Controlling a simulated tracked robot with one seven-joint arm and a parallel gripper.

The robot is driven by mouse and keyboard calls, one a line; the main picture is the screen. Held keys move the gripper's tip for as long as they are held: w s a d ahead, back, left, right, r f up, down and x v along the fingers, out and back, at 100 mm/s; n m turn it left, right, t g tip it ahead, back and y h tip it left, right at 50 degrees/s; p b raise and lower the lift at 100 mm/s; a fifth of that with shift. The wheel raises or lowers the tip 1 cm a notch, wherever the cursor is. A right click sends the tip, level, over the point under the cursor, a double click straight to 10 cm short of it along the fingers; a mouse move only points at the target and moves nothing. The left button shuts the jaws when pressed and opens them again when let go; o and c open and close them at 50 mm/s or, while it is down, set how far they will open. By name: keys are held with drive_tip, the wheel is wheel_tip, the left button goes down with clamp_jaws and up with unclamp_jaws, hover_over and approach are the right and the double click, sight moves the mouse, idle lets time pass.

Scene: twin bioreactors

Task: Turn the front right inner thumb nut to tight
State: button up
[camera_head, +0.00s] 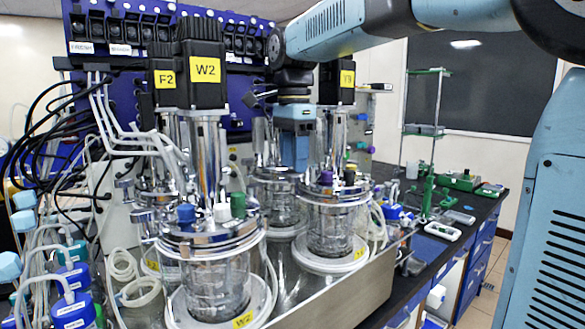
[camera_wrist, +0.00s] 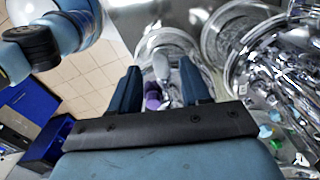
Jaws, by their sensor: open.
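The right-hand glass bioreactor (camera_head: 332,228) stands upright under a black motor (camera_head: 337,83) with a yellow label. Its shiny metal head plate (camera_head: 318,193) carries a purple cap (camera_head: 350,176) and small metal fittings. The front right inner thumb nut cannot be singled out among these fittings in either view. My gripper (camera_head: 294,166) points down just left of this reactor's metal column, above the head plates; its exact depth is unclear. In the wrist view my gripper (camera_wrist: 160,68) is open, two blue fingers apart with nothing held. A purple cap (camera_wrist: 152,101) shows between the fingers, further away.
The W2 reactor (camera_head: 212,285) stands at front left with blue, white and green caps. Other reactors stand behind. Tubing (camera_head: 130,280) and blue-capped bottles (camera_head: 73,310) crowd the left. A black bench (camera_head: 455,235) with green stands lies right.

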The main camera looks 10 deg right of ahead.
sight(293, 175)
wheel_tip(293, 175, up, 11)
idle(0.4)
drive_tip(key=s+d+f+n+t, duration=0.2)
drive_tip(key=s+d+f+n, duration=0.4)
drive_tip(key=f, duration=0.6)
drive_tip(key=s+d+f+n+t, duration=0.3)
drive_tip(key=s+d+f+n, duration=0.4)
drive_tip(key=s+d+f, duration=0.4)
drive_tip(key=shift+s+f+t, duration=0.3)
drive_tip(key=shift+s+f, duration=0.1)
drive_tip(key=shift+f, duration=0.1)
drive_tip(key=shift+c, duration=0.4)
idle(0.4)
